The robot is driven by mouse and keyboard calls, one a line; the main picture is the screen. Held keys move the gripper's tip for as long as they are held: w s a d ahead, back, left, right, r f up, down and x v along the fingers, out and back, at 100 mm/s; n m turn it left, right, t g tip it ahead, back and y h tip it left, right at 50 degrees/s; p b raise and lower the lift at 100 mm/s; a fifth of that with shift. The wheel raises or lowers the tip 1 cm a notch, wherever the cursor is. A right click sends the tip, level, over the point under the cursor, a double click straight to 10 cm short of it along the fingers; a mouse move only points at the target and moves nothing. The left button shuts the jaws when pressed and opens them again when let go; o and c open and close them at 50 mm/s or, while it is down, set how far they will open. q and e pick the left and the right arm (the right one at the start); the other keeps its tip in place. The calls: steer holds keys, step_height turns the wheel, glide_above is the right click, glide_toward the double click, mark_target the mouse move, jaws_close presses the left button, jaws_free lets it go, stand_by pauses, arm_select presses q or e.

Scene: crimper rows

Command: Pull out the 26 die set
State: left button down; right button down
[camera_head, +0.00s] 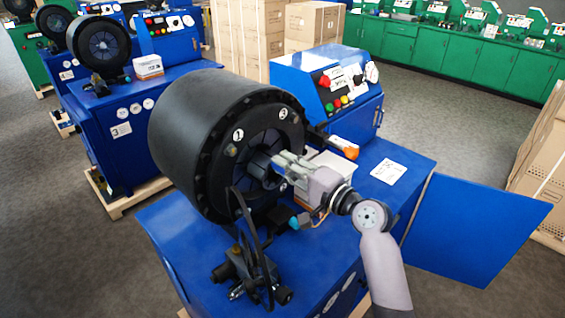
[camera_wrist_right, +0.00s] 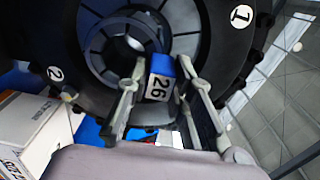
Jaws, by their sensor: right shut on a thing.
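The black crimper head (camera_head: 190,140) faces right on a blue machine, with its round die opening (camera_head: 262,145) in the front. The 26 die set shows in the right wrist view as a blue piece with a white label reading 26 (camera_wrist_right: 158,88), at the lower edge of the opening. My right gripper (camera_head: 279,163) reaches in from the right to the opening. In the right wrist view its two fingers (camera_wrist_right: 162,70) are shut on the 26 die set, one on each side. The die's far end is hidden inside the head. My left gripper is not in view.
A white box (camera_wrist_right: 42,125) stands close beside the gripper. A control panel with buttons (camera_head: 345,95) and an orange-tipped part (camera_head: 350,153) are behind it. A black hose fitting (camera_head: 245,268) is in front. A blue door (camera_head: 475,230) stands open at right.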

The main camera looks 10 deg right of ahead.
steer(key=shift+s+d+r, duration=0.3)
steer(key=shift+s+d, duration=0.15)
steer(key=shift+s, duration=0.25)
steer(key=shift+s+d+r, duration=0.25)
steer(key=shift+s+d, duration=0.2)
steer(key=shift+s, duration=0.25)
